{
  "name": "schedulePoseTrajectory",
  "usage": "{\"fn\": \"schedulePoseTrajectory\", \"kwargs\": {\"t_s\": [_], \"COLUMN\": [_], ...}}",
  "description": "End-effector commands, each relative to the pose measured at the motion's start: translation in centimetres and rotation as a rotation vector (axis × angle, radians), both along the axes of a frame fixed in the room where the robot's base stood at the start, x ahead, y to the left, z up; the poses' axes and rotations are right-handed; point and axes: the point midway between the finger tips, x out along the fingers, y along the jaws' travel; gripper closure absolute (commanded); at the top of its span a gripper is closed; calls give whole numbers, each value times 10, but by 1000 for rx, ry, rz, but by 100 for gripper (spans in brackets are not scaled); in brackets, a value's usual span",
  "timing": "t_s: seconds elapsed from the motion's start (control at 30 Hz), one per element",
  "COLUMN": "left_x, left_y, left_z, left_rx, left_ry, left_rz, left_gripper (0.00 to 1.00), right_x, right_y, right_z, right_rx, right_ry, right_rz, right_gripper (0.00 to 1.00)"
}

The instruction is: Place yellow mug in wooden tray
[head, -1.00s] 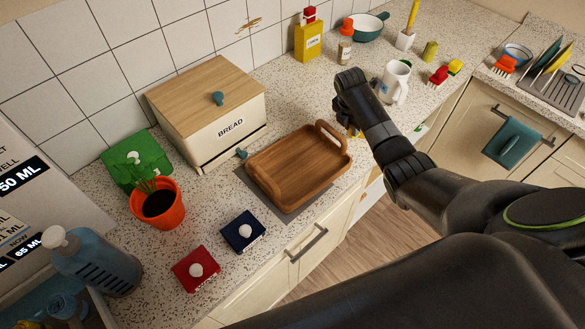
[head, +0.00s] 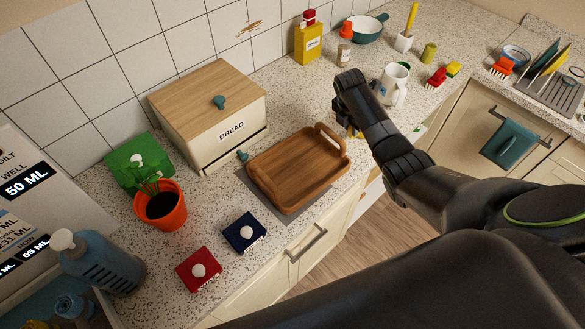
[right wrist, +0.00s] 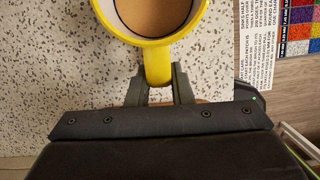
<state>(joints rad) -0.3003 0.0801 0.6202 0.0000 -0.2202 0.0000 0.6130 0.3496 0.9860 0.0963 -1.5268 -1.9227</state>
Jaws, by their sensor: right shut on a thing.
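The yellow mug (right wrist: 157,65) shows in the right wrist view at the top, seen from above, with a white inside and a brown bottom. Its handle is between the fingers of my right gripper (right wrist: 158,88), which is shut on it. In the head view my right gripper (head: 353,130) is to the right of the tray, near the counter's front edge, and hides nearly all of the mug. The wooden tray (head: 300,168) is empty, with a raised handle at each end, and lies on a grey mat. My left gripper is not in view.
A bread box (head: 208,112) stands behind the tray. A dark blue box (head: 240,236), a red box (head: 194,272) and a potted plant (head: 161,207) are to the left. A white mug (head: 393,83) stands just beyond my right gripper.

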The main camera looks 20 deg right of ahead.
Motion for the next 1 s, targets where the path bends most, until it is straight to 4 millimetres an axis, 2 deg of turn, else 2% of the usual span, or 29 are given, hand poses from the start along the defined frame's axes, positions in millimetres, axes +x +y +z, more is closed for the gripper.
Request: {"fn": "schedulePoseTrajectory", "kwargs": {"t_s": [0.27, 1.0], "left_x": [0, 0], "left_y": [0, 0], "left_z": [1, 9], "left_rx": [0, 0], "left_ry": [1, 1], "left_rz": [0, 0], "left_gripper": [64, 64], "right_x": [1, 1], "right_y": [0, 0], "right_z": [2, 37], "right_rx": [-1, -1], "right_ry": [-2, -3], "right_rz": [0, 1], "right_gripper": [100, 100]}}
